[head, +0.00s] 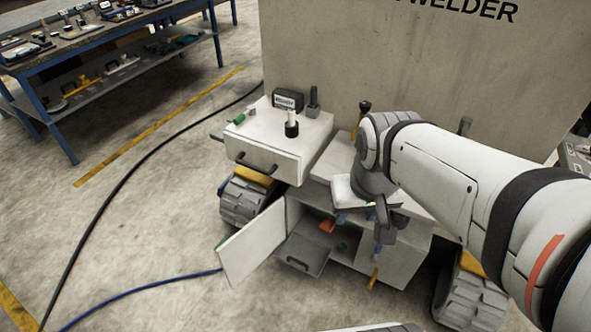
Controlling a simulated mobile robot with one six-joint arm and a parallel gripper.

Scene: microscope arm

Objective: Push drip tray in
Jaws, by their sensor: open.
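What looks like the drip tray (303,254) is a grey, shallow tray with a dark handle on its front. It sticks out low from the open compartment of the white cabinet, next to the open door (253,246). My gripper (383,226) is open, above and to the right of the tray and apart from it. It hangs in front of the cabinet's right part. My arm and wrist hide part of the cabinet top, and the fingertips are small and hard to make out.
A white drawer (266,160) with a dark handle sticks out above, with small items on top. Orange and green items lie inside the compartment. Tracks (246,202) flank the cabinet. A blue cable (140,294) and a black cable cross the floor. A workbench (100,40) stands at upper left.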

